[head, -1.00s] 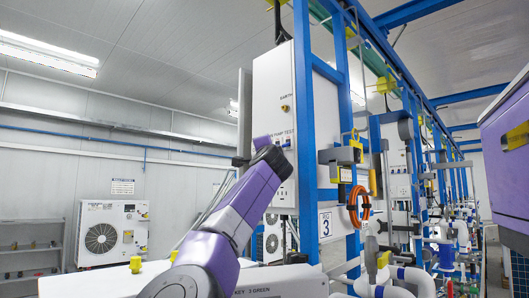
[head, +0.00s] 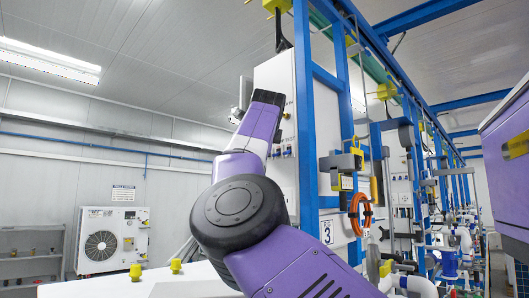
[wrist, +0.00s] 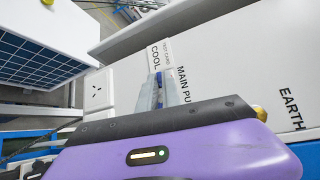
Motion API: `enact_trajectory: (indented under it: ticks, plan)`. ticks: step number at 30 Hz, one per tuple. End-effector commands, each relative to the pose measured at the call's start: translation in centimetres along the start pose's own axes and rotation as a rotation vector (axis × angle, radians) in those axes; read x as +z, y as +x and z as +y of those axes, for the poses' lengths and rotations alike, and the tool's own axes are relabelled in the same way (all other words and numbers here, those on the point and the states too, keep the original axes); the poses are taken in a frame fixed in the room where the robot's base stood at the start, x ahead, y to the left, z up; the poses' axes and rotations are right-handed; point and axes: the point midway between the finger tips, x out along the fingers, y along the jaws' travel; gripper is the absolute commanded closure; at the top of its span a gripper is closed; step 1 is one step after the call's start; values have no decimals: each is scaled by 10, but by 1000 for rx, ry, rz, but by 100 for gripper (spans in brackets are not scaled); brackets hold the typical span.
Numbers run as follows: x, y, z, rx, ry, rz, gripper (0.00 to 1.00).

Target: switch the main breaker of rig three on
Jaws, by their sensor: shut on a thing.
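The white electrical panel (head: 275,75) of rig three stands on a blue frame, with a "3" sign (head: 326,232) to its right. My arm covers much of the panel's lower part in the head view, and my gripper's fingers are hidden there. In the wrist view my gripper (wrist: 163,92) is at the white panel face (wrist: 235,60), beside labels partly reading "COOL" and "MAIN PU". Its fingers are shut on a small part there, apparently the main breaker. The fingers mostly hide it, so its lever position cannot be told.
A white socket (wrist: 97,92) is left of the fingers, and an "EARTH" label is at right. An orange cable coil (head: 360,213) hangs on the frame, with piping beyond it. A white table (head: 165,284) with yellow knobs lies at lower left. A purple cabinet (head: 505,140) stands at right.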

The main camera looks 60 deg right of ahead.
Motion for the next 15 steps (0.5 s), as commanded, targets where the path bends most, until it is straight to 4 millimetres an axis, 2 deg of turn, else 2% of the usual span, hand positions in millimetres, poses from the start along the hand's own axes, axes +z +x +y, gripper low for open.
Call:
enact_trajectory:
  ticks: [15]
  plan:
    - [0, 1, -3, 86, 82, -2, 100]
